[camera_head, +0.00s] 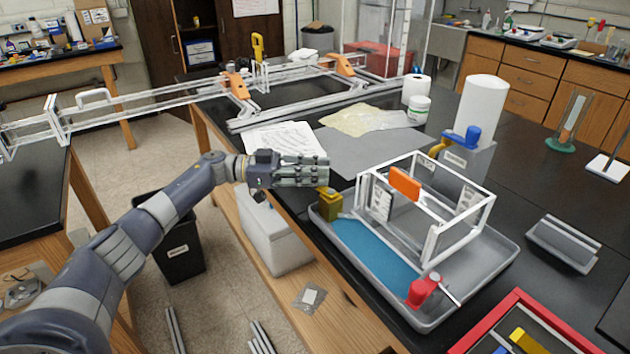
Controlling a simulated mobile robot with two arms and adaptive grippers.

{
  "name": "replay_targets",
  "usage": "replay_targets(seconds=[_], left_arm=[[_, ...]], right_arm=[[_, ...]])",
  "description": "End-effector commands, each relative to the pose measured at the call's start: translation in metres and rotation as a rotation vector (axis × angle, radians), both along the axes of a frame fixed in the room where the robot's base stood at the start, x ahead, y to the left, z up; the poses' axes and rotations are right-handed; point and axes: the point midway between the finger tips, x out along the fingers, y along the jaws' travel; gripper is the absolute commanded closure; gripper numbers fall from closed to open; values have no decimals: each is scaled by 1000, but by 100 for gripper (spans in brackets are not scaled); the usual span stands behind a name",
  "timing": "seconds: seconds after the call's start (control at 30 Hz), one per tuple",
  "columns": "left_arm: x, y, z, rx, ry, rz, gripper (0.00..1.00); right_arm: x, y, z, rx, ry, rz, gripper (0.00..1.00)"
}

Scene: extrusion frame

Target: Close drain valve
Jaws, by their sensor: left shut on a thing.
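A grey tray (473,277) with blue liquid (372,252) in it stands on the black bench. A yellow valve (329,206) sits at the tray's left corner, and a red valve (424,291) sits at its front edge. No label tells which is the drain valve. My left gripper (322,176) reaches in from the left, just above the yellow valve, and is shut on its top part. The fingers hide some of that contact. My right gripper is not in view.
A white extrusion frame (440,239) with an orange part (405,184) stands in the tray. A red-edged tray (514,303) is at front right. The right bench has free room.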

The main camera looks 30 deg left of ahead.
Motion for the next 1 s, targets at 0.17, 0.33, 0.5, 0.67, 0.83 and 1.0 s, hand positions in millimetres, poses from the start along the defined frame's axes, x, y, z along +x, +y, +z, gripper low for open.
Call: replay_targets(seconds=[0.17, 0.33, 0.5, 0.67, 0.83, 1.0], left_arm=[[3, 3, 1, 0, -2, -13, 100], [3, 3, 2, 0, -2, -18, 100], [3, 3, 2, 1, -2, -18, 100], [3, 2, 2, 0, -2, -18, 69], [2, 1, 1, 0, -1, -21, 58], [2, 0, 1, 0, 0, -24, 58]], right_arm=[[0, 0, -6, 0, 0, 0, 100], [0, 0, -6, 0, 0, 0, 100], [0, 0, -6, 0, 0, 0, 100], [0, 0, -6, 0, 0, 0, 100], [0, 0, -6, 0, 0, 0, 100], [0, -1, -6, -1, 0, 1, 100]])
